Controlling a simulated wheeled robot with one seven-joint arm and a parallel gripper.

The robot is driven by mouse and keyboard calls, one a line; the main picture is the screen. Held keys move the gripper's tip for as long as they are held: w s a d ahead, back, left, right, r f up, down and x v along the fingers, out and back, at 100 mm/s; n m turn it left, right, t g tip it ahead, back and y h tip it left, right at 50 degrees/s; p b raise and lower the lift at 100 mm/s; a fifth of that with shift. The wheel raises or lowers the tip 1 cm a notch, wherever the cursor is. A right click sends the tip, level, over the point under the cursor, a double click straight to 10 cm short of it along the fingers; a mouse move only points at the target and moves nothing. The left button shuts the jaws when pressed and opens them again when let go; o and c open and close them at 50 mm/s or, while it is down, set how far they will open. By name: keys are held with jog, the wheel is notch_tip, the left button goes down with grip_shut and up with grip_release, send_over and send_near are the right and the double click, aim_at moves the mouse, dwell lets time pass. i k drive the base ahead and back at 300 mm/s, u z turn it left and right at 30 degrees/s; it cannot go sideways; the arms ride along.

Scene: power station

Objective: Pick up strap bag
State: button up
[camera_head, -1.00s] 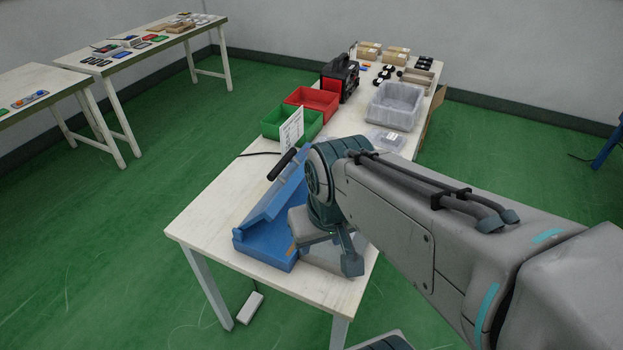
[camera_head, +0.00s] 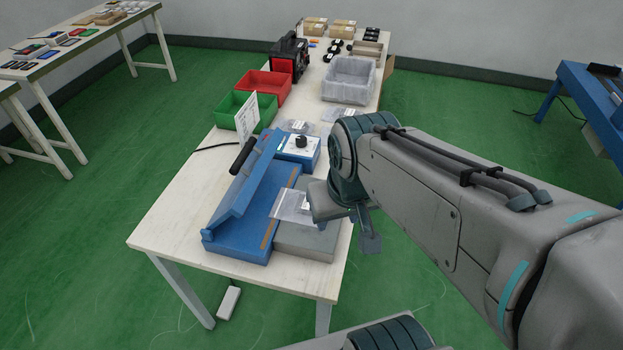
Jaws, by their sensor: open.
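A clear flat plastic bag (camera_head: 291,206) lies on the right side of the blue sealing machine (camera_head: 240,216), reaching over its grey plate (camera_head: 310,242). More clear bags lie farther back on the white table, one near the green bin (camera_head: 295,126) and one partly behind my arm (camera_head: 334,116). I cannot tell from this view which bag is the strap bag. My gripper (camera_head: 352,222) is open, just right of the nearest bag and above the grey plate's right edge. My arm hides part of that bag's right end, and I see nothing held.
A green bin (camera_head: 246,110), a red bin (camera_head: 263,86), a black machine (camera_head: 289,56) and a grey tray (camera_head: 348,80) stand farther back. A white sign (camera_head: 246,118) rises behind the blue machine. The table's front left (camera_head: 175,222) is bare.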

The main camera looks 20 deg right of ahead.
aim_at(291, 205)
jog(key=u, duration=0.05)
jog(key=k, duration=0.5)
jog(key=z, duration=1.4)
jog(key=i, duration=1.9)
jog(key=u, duration=3.3)
